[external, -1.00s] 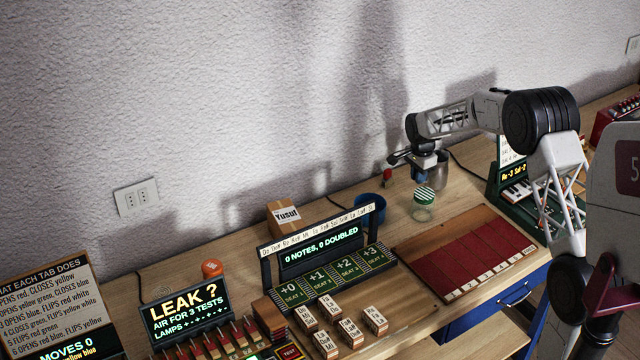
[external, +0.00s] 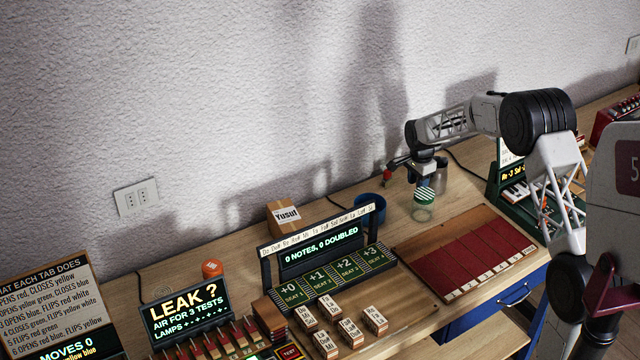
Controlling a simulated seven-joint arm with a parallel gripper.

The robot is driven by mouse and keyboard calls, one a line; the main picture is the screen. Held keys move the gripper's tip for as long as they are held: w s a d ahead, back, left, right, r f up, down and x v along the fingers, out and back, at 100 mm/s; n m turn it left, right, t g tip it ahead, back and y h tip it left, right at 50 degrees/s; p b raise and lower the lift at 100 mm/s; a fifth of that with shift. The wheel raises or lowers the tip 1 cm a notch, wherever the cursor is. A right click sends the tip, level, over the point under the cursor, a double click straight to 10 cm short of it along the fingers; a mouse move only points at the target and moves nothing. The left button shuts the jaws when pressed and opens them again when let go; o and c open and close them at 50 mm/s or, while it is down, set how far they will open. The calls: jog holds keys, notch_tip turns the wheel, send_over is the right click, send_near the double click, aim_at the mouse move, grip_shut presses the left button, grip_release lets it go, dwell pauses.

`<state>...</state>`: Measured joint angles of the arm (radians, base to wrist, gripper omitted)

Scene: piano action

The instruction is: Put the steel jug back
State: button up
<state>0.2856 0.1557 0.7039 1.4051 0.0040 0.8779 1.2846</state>
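The steel jug (external: 440,176) stands upright on the wooden bench near the wall, partly hidden behind my gripper. My gripper (external: 422,181) points down just in front and to the left of the jug, above a glass jar with a green-and-white striped lid (external: 424,195). The fingers are small and dark here, and I cannot tell whether they are open or shut. I cannot tell whether they touch the jug or the lid.
A blue cup (external: 370,206) and a small red item (external: 387,177) stand to the left. A red panelled board (external: 465,255) lies in front. A green keyboard device (external: 530,205) stands to the right. Bare bench shows around the jar.

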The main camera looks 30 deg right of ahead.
jog(key=shift+r, duration=0.1)
notch_tip(320, 180, up, 12)
jog(key=shift+r, duration=0.1)
dwell(0.8)
dwell(0.5)
jog(key=s+a+r+n+t, duration=0.1)
jog(key=s+a+r+n, duration=0.3)
jog(key=s+a+r, duration=0.6)
jog(key=s+a+r+n, duration=0.4)
jog(key=s+a+n, duration=0.1)
jog(key=s, duration=0.9)
jog(key=s+a+f+n, duration=0.1)
jog(key=s+a+n, duration=0.1)
jog(key=s, duration=0.7)
jog(key=s+a+f+n+t, duration=0.1)
jog(key=s+a+n, duration=0.2)
jog(key=s, duration=0.6)
jog(key=s+a+n, duration=0.3)
jog(key=s, duration=0.7)
jog(key=shift+a+f+n+t, duration=0.25)
jog(key=shift+f+n+t, duration=0.05)
jog(key=shift+f+n, duration=0.1)
